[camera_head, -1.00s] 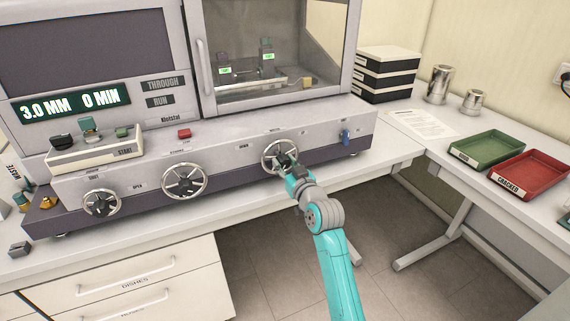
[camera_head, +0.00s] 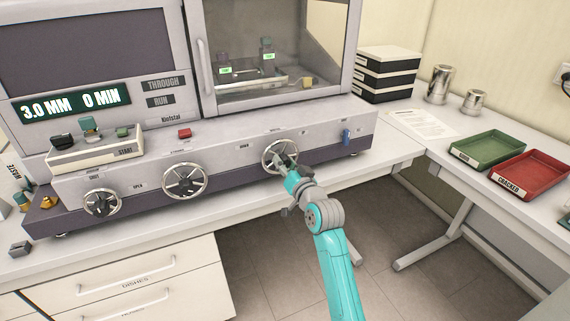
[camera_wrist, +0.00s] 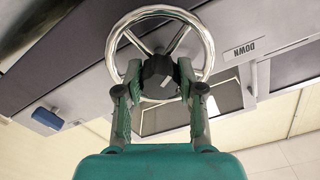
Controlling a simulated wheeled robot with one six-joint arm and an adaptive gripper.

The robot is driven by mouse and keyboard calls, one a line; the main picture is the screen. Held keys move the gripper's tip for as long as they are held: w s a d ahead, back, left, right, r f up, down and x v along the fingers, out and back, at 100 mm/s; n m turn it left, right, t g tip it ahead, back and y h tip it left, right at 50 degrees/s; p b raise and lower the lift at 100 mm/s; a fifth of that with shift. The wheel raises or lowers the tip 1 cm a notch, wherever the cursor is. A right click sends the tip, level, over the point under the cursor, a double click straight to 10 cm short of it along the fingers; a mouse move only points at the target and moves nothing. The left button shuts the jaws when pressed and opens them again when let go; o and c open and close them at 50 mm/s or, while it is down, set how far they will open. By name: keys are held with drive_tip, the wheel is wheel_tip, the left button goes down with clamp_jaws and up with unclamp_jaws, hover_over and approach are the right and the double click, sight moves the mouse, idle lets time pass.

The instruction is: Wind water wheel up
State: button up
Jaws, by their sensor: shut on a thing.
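The water wheel (camera_head: 264,157) is a chrome handwheel, the rightmost of three on the front of the grey machine. In the wrist view its shiny rim (camera_wrist: 160,10) and spokes surround a black hub (camera_wrist: 160,72). My gripper (camera_head: 284,161) reaches it from the lower right. In the wrist view the two fingers of my gripper (camera_wrist: 158,84) stand on either side of the black hub and are shut on it. The label beside the wheel reads DOWN (camera_wrist: 243,48) in the wrist view. The far side of the hub is hidden.
Two more handwheels, a middle one (camera_head: 166,180) and a left one (camera_head: 86,203), sit along the same panel. Green (camera_head: 484,151) and red (camera_head: 530,176) trays stand on the right bench. Floor below is open.

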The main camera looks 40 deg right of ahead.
drive_tip(key=o, duration=1.1)
drive_tip(key=shift+o, duration=0.2)
drive_tip(key=v, duration=1.2)
